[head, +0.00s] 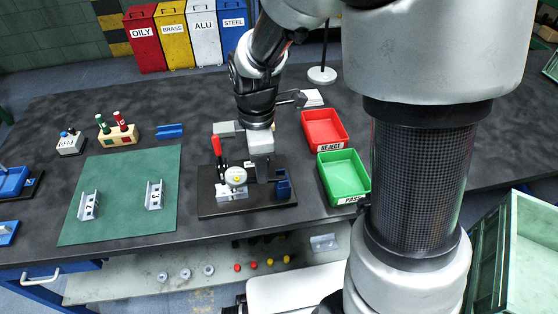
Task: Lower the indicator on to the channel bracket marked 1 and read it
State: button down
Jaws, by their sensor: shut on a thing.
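The indicator (236,176) is a round white dial with a small yellow mark, on a stand with a dark base plate (263,206). Below the dial, a pale metal channel bracket (232,192) sits on the plate; its number is too small to read. I cannot tell if the indicator tip touches it. My gripper (262,172) points down just right of the dial and is shut on the indicator's mounting; the fingertips and exact grip are hard to make out. Two more channel brackets stand on the green mat: one marked 2 (88,206) and one that seems marked 3 (154,195).
A red lever (217,149) rises at the plate's left and a blue block (283,184) stands at its right. A red REJECT tray (324,146) and green PASS tray (345,197) lie to the right. The green mat (120,222) is mostly bare.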

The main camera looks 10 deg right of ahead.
jog(key=c, duration=1.8)
grip_release()
jog(key=shift+c, duration=0.2)
notch_tip(320, 180, up, 8)
jog(key=p, duration=0.6)
jog(key=shift+p, duration=0.35)
jog(key=shift+r, duration=0.1)
jog(key=s+d+r+m+t+p, duration=0.2)
jog(key=r+m, duration=0.4)
jog(key=r, duration=0.3)
jog(key=s+d+r+m+t+p, duration=0.1)
jog(key=s+d+r+m+p, duration=0.3)
jog(key=r, duration=0.5)
jog(key=s+d+r+m+t+p, duration=0.2)
jog(key=s+r+m+p, duration=0.3)
jog(key=r+m, duration=0.3)
notch_tip(320, 180, up, 2)
jog(key=shift+s+d+r+t+p, duration=0.1)
jog(key=shift+s+d+t+p, duration=0.25)
jog(key=shift+d, duration=0.25)
